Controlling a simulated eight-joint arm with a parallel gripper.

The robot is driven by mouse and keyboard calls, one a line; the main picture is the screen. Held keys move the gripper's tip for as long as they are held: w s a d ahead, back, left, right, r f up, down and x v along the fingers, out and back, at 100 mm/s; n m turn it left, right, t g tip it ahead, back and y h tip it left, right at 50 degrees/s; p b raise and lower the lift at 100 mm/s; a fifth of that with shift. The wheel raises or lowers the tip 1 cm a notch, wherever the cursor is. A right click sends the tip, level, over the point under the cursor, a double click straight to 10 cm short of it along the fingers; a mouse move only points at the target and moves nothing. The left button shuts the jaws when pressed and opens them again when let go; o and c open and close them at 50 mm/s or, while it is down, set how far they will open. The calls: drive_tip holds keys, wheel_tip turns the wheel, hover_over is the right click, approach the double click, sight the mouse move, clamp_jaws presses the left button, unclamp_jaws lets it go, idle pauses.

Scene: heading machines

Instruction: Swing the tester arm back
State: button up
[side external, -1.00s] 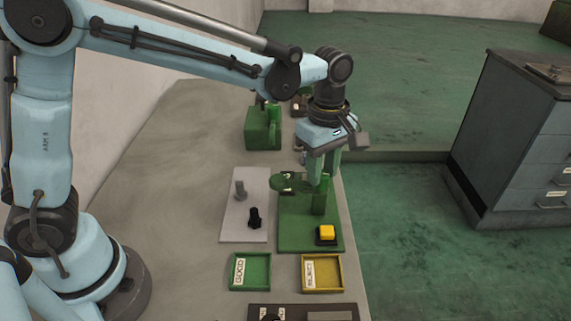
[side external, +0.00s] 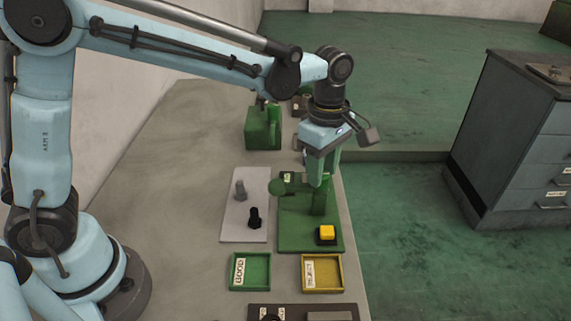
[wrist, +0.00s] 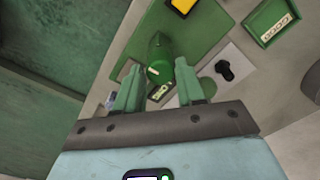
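The tester is a green base plate (side external: 298,238) with an upright green post (side external: 319,203) and a round green arm end (side external: 278,187) sticking out to the left over the grey plate's edge. My gripper (side external: 322,180) points down at the top of the post. In the wrist view its two fingers (wrist: 160,92) are spread, with the green post (wrist: 160,55) showing between and beyond them. I see gaps beside the post, so no grip shows. The part joining post to arm end is mostly hidden by the fingers.
A grey plate (side external: 236,226) holds a grey bolt (side external: 240,189) and a black bolt (side external: 255,217). A yellow button (side external: 327,232) stands at the tester's front right. Green GOOD (side external: 259,271) and yellow REJECT (side external: 332,284) trays look empty. A green machine (side external: 259,130) stands behind.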

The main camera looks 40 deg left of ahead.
drive_tip(key=o, duration=0.3)
wheel_tip(320, 180, up, 12)
drive_tip(key=shift+r, duration=0.1)
idle(0.6)
drive_tip(key=s+a+f+m+t, duration=0.2)
drive_tip(key=s+a+f+m, duration=0.1)
drive_tip(key=m, duration=0.3)
drive_tip(key=s+a+f+m+t, duration=0.2)
drive_tip(key=s+a+m, duration=0.3)
drive_tip(key=m, duration=0.1)
drive_tip(key=s+a+f+m+t, duration=0.3)
drive_tip(key=a+m, duration=0.2)
drive_tip(key=m, duration=0.1)
drive_tip(key=shift+s+f, duration=0.3)
drive_tip(key=shift+s, duration=0.1)
